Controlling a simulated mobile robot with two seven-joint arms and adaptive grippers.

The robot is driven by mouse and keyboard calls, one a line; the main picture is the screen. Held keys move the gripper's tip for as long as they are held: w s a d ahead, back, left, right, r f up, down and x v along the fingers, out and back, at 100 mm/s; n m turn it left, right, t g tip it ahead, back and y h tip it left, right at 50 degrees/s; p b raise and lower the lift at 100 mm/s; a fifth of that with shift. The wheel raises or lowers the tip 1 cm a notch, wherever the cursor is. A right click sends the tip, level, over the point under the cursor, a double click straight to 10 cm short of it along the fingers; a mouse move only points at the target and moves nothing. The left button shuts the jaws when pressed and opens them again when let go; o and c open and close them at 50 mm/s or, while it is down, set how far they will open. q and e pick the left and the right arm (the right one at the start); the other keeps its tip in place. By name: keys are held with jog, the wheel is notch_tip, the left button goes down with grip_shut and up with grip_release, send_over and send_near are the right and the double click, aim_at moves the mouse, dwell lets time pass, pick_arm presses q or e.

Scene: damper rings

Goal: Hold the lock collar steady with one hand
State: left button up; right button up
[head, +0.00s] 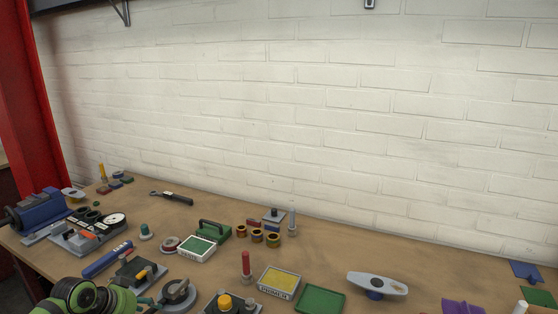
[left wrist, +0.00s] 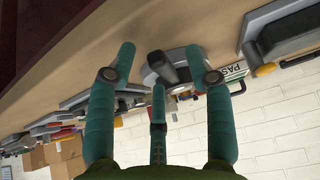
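My left gripper (left wrist: 160,50) is open, its teal fingers spread apart with nothing between their tips. In the head view, my left arm comes in at the bottom left, with a fingertip reaching toward a round grey fixture (head: 178,293). In the left wrist view, a grey round part with a dark upright post (left wrist: 162,68) lies beyond the fingers, apparently the same fixture. I cannot tell for certain which part is the lock collar; it may be on this fixture. My right gripper is not in view.
A dark block fixture with a yellow part (head: 138,272) stands beside my left gripper. A yellow-filled tray (head: 279,281), a green tray (head: 320,299) and a red post (head: 246,264) stand farther right. The bench is crowded; a brick wall closes its back.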

pick_arm(q)
jog(key=shift+d, duration=0.2)
jog(key=shift+s+r, duration=0.1)
jog(key=shift+r, duration=0.05)
jog(key=v, duration=1.1)
jog(key=shift+s+a+r, duration=0.2)
jog(key=shift+a+r, duration=0.05)
jog(key=shift+a, duration=0.05)
jog(key=o, duration=0.6)
